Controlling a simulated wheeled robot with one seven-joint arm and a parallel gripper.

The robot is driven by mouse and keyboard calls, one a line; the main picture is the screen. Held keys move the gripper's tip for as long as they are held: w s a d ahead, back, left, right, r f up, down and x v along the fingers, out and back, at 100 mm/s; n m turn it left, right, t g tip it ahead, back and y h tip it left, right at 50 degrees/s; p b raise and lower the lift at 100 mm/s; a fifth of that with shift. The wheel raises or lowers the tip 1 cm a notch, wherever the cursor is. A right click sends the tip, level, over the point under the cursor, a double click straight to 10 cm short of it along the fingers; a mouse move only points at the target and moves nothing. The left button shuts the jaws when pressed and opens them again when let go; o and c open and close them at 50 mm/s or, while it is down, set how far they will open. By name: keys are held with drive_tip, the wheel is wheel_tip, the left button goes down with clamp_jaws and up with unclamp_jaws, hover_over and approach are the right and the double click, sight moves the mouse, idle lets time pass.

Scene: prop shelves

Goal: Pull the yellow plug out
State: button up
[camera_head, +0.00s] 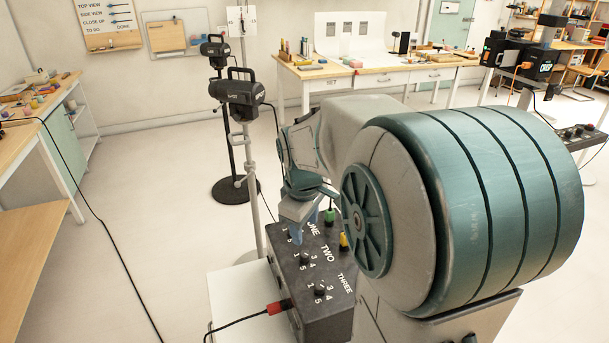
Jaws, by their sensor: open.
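A dark control box (325,325) stands at the lower middle, with rows marked ONE, TWO and THREE and knobs on its face. The yellow plug (344,241) sits at the box's right edge, near row TWO. It is partly hidden behind my large arm joint. My gripper (303,226) is open and points down over the far left part of the box, by row ONE. It is to the left of the yellow plug and apart from it. I cannot tell how close its fingertips are to the box face.
A green plug (330,215) sits just beyond the yellow one. A red plug (279,307) with a black cable is on the box's near left side. Black lamps on stands (241,92) rise behind the box. A workbench (378,72) stands at the back.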

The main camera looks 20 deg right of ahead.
drive_tip(key=w+d+f+n+g+p, duration=0.1)
drive_tip(key=w+d+f+n, duration=0.25)
drive_tip(key=d, duration=0.35)
drive_tip(key=w+d+f+n+y+p, duration=0.1)
drive_tip(key=w+d+f+n, duration=0.25)
drive_tip(key=w+d, duration=0.2)
drive_tip(key=w+d+f+n+g+p, duration=0.1)
drive_tip(key=w+d+f+n, duration=0.25)
drive_tip(key=d, duration=0.35)
wheel_tip(320, 180, down, 14)
drive_tip(key=shift+w+r+p, duration=0.15)
drive_tip(key=shift+r+p, duration=0.1)
drive_tip(key=shift+p, duration=0.45)
drive_tip(key=shift+c, duration=0.3)
clamp_jaws()
